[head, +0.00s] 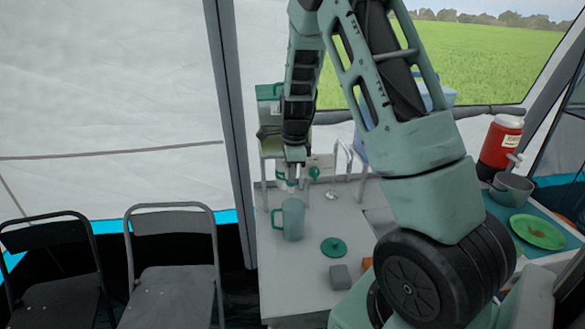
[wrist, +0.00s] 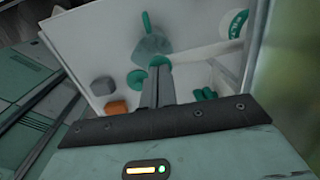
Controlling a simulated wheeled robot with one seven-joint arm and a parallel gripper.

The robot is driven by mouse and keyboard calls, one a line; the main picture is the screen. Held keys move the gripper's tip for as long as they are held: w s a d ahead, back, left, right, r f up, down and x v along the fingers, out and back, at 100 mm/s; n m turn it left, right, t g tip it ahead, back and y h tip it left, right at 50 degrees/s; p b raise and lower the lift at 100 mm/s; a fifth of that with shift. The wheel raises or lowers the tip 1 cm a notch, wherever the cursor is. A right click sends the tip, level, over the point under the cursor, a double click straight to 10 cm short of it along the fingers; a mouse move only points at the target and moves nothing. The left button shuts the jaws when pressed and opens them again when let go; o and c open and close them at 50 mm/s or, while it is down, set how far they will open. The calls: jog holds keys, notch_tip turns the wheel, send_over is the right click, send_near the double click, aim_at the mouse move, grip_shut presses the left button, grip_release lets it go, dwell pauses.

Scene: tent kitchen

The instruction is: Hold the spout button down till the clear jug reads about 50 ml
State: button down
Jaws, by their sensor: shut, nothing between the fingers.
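The clear jug (head: 292,219) stands upright on the white table and looks teal-tinted in the head view. In the wrist view its see-through body (wrist: 151,47) and teal handle (wrist: 146,20) show just beyond my fingertips. My gripper (head: 294,177) is shut and empty, pointing down above the jug in the head view. In the wrist view my gripper (wrist: 160,72) has its tips against or just over a small teal round part (wrist: 158,60), probably the spout button; I cannot tell if it is pressed. The jug's water level and markings are too small to read.
A green lid (head: 333,247), a grey block (head: 340,276) and an orange block (head: 367,263) lie on the table (head: 275,275). A red cooler (head: 499,145), a grey pot (head: 511,188) and a green plate (head: 538,231) stand right. Two folding chairs (head: 172,255) stand left.

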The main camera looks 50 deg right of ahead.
jog(key=shift+s+a+f, duration=0.2)
jog(key=shift+s+f, duration=0.05)
jog(key=shift+f, duration=0.2)
dwell(0.4)
notch_tip(320, 180, up, 6)
jog(key=p, duration=0.4)
jog(key=shift+d+f, duration=0.1)
jog(key=shift+f, duration=0.15)
notch_tip(320, 180, up, 9)
jog(key=b, duration=0.2)
jog(key=shift+s+r+b, duration=0.15)
jog(key=shift+s+b, duration=0.15)
jog(key=shift+s, duration=0.05)
jog(key=s+a+f+n+y+b, duration=0.1)
jog(key=s+a+f+n, duration=0.15)
jog(key=a+n, duration=0.8)
jog(key=s+a+f+n+y+b, duration=0.1)
jog(key=s+a+n, duration=0.3)
jog(key=a, duration=1.2)
jog(key=s+a+f+n+b, duration=0.1)
jog(key=s+a+f+n, duration=0.1)
jog(key=s+a+n, duration=0.4)
jog(key=s+a+f+n+g+h+b, duration=0.1)
jog(key=s+a+n, duration=0.5)
jog(key=s+n, duration=0.6)
jog(key=shift+s+a+f+n, duration=0.35)
jog(key=shift+s+a+f, duration=0.05)
jog(key=shift+f, duration=0.1)
